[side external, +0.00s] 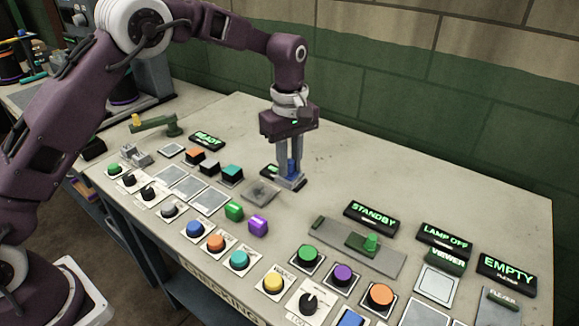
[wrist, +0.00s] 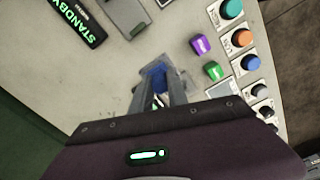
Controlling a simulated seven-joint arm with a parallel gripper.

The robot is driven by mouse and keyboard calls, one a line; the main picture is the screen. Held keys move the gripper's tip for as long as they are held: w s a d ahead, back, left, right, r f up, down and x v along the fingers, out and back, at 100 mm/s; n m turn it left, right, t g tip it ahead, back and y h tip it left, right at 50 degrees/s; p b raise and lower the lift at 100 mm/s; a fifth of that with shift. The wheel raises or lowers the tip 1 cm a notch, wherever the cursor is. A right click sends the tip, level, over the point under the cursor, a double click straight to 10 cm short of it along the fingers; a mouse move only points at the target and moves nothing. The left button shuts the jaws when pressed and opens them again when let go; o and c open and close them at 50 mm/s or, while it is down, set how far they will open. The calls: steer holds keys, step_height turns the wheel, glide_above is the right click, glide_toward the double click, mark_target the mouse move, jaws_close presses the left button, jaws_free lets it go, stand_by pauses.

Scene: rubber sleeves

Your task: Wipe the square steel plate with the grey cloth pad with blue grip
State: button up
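The grey cloth pad (side external: 292,184) with its blue grip (side external: 293,167) is under my gripper (side external: 291,172), near the middle of the table. My gripper points down, with its fingers closed around the blue grip. The square steel plate (side external: 261,193), with a dark smudge, lies flat just to the left of the pad in the side view. I cannot tell whether the pad touches the table or overlaps the plate's edge. In the wrist view the blue grip (wrist: 157,76) shows between the fingers, which hide much of the pad.
A green block (side external: 234,211) and a purple block (side external: 258,225) stand just in front of the plate. Several coloured buttons and knobs line the front edge. A lit READY sign (side external: 207,141) and STANDBY sign (side external: 371,214) lie on either side. The table's back right is clear.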

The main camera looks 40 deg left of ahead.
jaws_close()
steer(key=a, duration=0.6)
steer(key=shift+a+f, duration=0.15)
steer(key=shift+f, duration=1.8)
steer(key=shift+a+f, duration=0.1)
steer(key=shift+f, duration=1.85)
steer(key=shift+a+f, duration=0.5)
steer(key=shift+a, duration=2.65)
steer(key=shift+d, duration=3.2)
step_height(320, 180, up, 8)
